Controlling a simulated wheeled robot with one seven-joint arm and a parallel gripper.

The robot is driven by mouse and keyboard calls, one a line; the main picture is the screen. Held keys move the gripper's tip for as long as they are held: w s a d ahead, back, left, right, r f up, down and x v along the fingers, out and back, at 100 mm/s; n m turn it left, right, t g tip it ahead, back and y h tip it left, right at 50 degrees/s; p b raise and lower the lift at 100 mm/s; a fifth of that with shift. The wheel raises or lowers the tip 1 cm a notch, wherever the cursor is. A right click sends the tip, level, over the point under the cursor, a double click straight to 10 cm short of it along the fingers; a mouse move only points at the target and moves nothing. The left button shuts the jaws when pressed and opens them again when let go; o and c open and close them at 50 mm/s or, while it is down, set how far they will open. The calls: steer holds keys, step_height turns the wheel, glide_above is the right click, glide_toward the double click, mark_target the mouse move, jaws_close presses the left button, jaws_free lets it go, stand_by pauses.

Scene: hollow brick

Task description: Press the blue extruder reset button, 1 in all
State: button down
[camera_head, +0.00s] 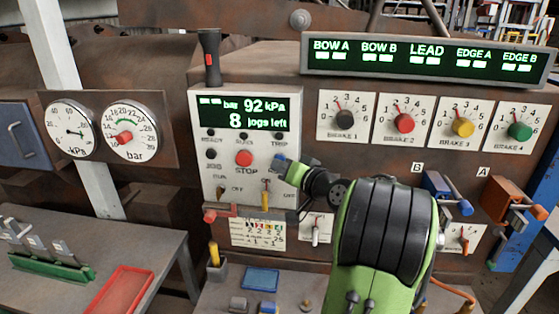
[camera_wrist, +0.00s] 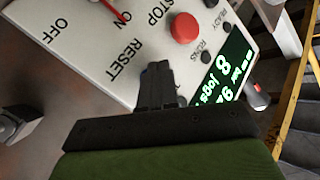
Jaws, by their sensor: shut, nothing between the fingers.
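The blue reset button (camera_head: 278,161) shows in part on the white control panel (camera_head: 205,110), right of the red STOP button (camera_head: 243,158). My gripper (camera_head: 285,166) is right up at it and covers part of it. In the wrist view my dark fingers (camera_wrist: 156,70) are shut and empty, with their tips beside the RESET lettering (camera_wrist: 124,60). They hide most of the button there, so I cannot tell whether they touch it or whether it is pushed in. The panel display (camera_head: 241,113) reads 92 kPa and 8 jogs left.
A red-ended lever (camera_head: 217,214) juts out at the panel's lower left. Brake knobs (camera_head: 403,122) line the right. A red tray (camera_head: 120,290) lies on the left bench.

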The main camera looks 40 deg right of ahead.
steer(key=shift+w+d, duration=0.25)
steer(key=shift+d, duration=0.1)
stand_by(0.6)
steer(key=shift+s+a+b, duration=0.5)
steer(key=shift+a+b, duration=0.05)
steer(key=shift+a, duration=0.1)
steer(key=s+a+b, duration=0.1)
steer(key=a, duration=0.1)
steer(key=s+a+b, duration=0.1)
steer(key=s+a, duration=0.1)
steer(key=shift+b, duration=0.4)
stand_by(0.8)
